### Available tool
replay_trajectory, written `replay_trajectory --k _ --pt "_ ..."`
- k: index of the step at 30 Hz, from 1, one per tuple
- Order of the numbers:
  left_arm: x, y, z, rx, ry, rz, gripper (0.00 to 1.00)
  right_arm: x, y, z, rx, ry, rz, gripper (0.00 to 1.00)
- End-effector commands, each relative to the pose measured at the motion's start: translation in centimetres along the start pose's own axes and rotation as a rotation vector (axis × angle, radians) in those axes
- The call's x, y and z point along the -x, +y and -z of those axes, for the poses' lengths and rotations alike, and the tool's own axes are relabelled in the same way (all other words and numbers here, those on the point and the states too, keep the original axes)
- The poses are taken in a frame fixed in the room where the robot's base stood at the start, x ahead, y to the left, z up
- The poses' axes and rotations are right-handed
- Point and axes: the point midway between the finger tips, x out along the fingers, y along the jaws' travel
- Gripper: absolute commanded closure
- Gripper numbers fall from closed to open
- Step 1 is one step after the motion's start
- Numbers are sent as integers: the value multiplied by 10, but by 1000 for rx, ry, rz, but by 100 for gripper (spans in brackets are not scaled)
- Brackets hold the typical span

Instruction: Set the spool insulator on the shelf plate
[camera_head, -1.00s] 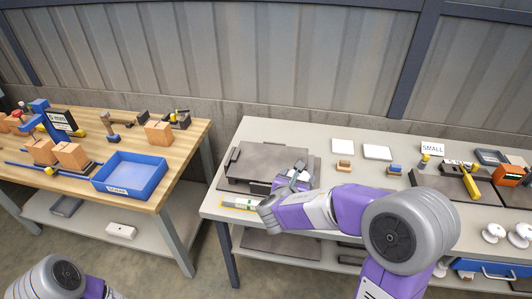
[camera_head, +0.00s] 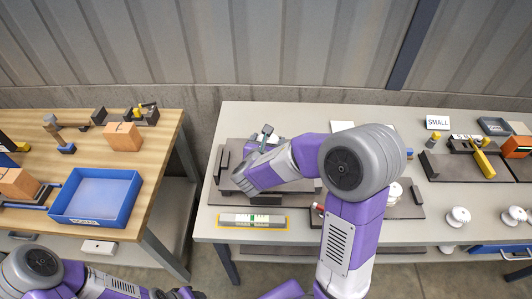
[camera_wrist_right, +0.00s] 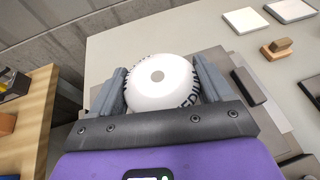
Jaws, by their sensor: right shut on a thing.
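My right gripper (camera_wrist_right: 161,82) is shut on a white spool insulator (camera_wrist_right: 160,75) in the right wrist view, with a finger on each side. Its round top faces the camera and has dark lettering, partly hidden. In the head view my right gripper (camera_head: 264,138) is over the back of a dark grey plate fixture (camera_head: 234,145) on the grey table; my wrist hides the held spool there. The dark plate also shows behind the gripper in the wrist view (camera_wrist_right: 275,115). Whether the spool touches anything beneath is hidden. My left arm shows at the bottom left, its gripper out of sight.
White spools (camera_head: 458,216) stand at the grey table's (camera_head: 230,116) front right. A SMALL sign (camera_head: 437,122) and a yellow-handled tool (camera_head: 484,160) are farther right. A blue tray (camera_head: 97,196) sits on the wooden table.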

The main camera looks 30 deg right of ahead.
Motion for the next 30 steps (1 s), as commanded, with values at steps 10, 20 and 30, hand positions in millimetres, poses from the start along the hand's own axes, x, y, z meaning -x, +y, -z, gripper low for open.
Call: replay_trajectory --k 10,20,30 --pt "-12 -4 1 0 1 0 57 -15 0 34 1 -2 1 83" --pt "-13 -5 1 0 1 0 57 -17 1 40 -3 -4 -1 83" --pt "-15 -5 1 0 1 0 57 -18 0 42 -2 -1 -1 0"
